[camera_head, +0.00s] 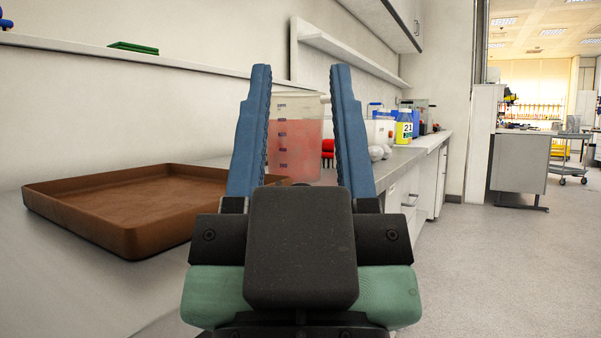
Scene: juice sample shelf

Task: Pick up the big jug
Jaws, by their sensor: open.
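The big jug (296,140) is a clear container with red liquid and dark level marks on its side. It stands upright on the counter beyond my gripper and shows between the fingers. My gripper (302,78) is open, with two blue fingers spread apart and nothing between them at the tips. The jug looks farther away than the fingertips, but I cannot tell the exact distance. Its lower part is hidden behind the gripper body, and its left edge behind the left finger.
A brown tray (85,192) lies left on the counter (407,157). Right of the jug are a red object (328,147), pale round items (376,152) and a yellow-labelled bottle (404,128). A wall shelf (345,52) hangs above. The floor (490,260) at right is clear.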

